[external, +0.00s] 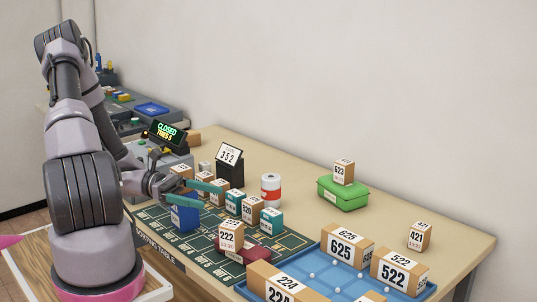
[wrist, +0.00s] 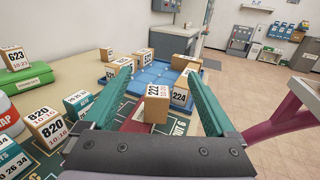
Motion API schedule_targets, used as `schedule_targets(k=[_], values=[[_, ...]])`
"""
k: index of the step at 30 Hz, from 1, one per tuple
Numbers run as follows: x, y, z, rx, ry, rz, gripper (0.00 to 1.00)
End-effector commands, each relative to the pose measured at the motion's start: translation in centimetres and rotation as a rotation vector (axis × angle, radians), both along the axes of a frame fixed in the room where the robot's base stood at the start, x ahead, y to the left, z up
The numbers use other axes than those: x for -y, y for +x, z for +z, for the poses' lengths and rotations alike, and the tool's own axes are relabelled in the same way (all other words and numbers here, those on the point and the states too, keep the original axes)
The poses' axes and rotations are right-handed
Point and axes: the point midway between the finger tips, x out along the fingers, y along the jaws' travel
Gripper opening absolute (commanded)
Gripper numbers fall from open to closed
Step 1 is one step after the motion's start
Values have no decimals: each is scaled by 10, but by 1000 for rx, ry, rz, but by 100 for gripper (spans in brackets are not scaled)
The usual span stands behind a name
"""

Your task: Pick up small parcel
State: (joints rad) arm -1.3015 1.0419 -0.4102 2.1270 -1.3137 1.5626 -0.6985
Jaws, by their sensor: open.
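Several small parcels, cardboard boxes with white number labels, are in view; which one the task means I cannot tell. In the wrist view the 222 box (wrist: 157,108) shows between my fingers, farther out. A box marked 820 (external: 250,209) stands in a row with teal boxes (external: 271,222). Box 623 (external: 343,172) sits on a green case (external: 342,195). Box 421 (external: 420,237) stands alone at right. My gripper (external: 213,197) is open and empty above the mat, near a blue box (external: 185,214).
A blue tray (external: 352,283) at front right holds larger boxes, 625 (external: 346,246), 522 (external: 399,271) and 224 (external: 274,285). A white and red can (external: 270,190) and a black 352 sign (external: 230,165) stand behind the row. The tabletop behind the can is clear.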

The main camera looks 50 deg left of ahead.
Motion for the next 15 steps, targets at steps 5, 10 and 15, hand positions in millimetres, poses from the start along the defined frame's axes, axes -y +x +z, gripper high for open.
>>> schedule_targets(k=[5, 10, 15], values=[[1, 0, -39, -1, -2, -3, 91], [1, 0, -67, 1, 1, -4, 91], [13, 5, -65, 1, 3, -5, 91]])
